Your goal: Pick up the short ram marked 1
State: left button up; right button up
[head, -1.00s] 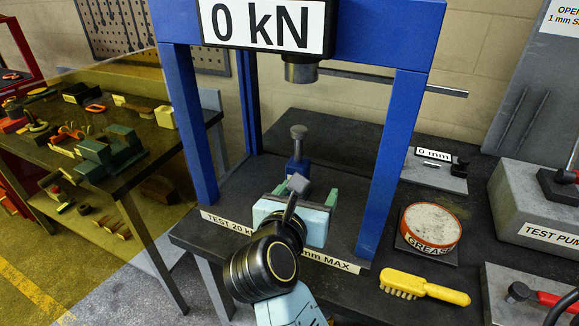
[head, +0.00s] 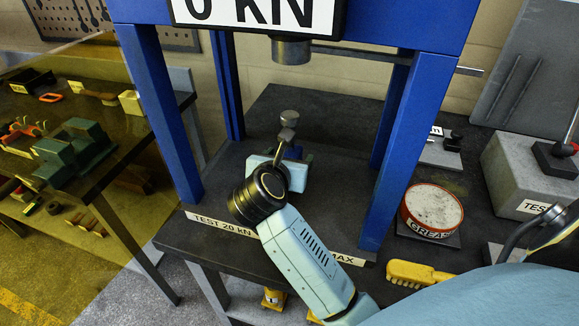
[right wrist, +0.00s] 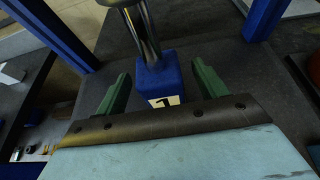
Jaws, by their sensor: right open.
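The short ram marked 1 stands upright on the press bed, under the press head. In the right wrist view it is a blue block (right wrist: 157,78) with a white label "1" and a silver rod rising from it. In the head view its silver top (head: 289,118) shows, while my right arm and gripper hide most of its body. My right gripper (head: 287,157) is light blue with green fingers. In the right wrist view the open right gripper (right wrist: 160,76) has one finger on each side of the blue block, with gaps between. My left gripper is not in view.
The blue press posts (head: 160,115) stand left and right of the ram, with the press ram end (head: 291,50) above. A tool bench (head: 110,150) stands left.

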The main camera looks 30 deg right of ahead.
jog(key=x, duration=0.3)
jog(key=shift+r, duration=0.1)
jog(key=shift+w+d, duration=0.15)
jog(key=shift+d, duration=0.05)
jog(key=c, duration=1.4)
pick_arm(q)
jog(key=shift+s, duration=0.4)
pick_arm(e)
grip_shut()
